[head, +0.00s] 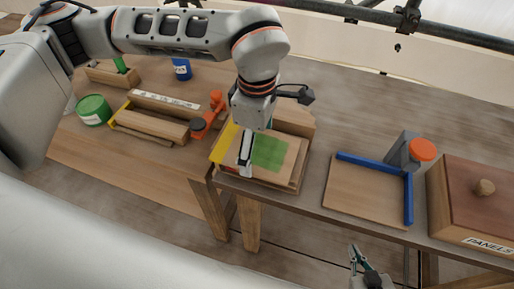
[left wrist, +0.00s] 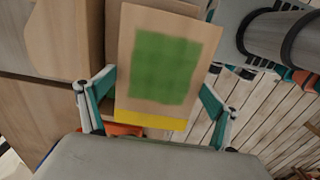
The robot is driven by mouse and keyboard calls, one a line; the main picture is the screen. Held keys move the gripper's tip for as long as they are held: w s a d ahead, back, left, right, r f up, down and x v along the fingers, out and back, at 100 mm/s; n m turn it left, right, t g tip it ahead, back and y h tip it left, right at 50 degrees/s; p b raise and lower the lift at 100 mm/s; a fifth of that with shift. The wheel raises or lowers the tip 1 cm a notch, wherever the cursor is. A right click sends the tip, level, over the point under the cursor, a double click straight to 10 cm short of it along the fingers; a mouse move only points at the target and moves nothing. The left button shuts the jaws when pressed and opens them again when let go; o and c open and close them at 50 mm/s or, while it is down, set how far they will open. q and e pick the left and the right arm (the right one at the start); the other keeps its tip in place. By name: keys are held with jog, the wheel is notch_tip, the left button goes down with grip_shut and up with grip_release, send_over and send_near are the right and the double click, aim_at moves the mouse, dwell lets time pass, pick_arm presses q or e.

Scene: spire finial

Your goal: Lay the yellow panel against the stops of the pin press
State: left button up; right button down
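The panel (head: 268,153) is tan with a green square and a yellow strip along one edge. It lies in a wooden holder (head: 292,186) at the table's near-left corner. My left gripper (head: 246,165) is directly over it, fingers pointing down. In the left wrist view the panel (left wrist: 190,30) shows between the spread fingers, with a gap to the right finger; I see no grip. The pin press (head: 362,192) is a wooden board with blue stops along its far and right edges and an orange knob on a grey body. My right gripper (head: 364,262) is low in front of the table, its opening unclear.
A wooden box labelled PANELS (head: 477,205) stands right of the press. The left table carries a green tin (head: 93,110), a blue cup (head: 181,69), wooden blocks (head: 150,124) and an orange tool (head: 208,116). The tabletop between holder and press is clear.

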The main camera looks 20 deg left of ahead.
aim_at(257, 148)
pick_arm(q)
notch_tip(257, 148, up, 20)
jog(key=shift+r, duration=0.1)
dwell(0.5)
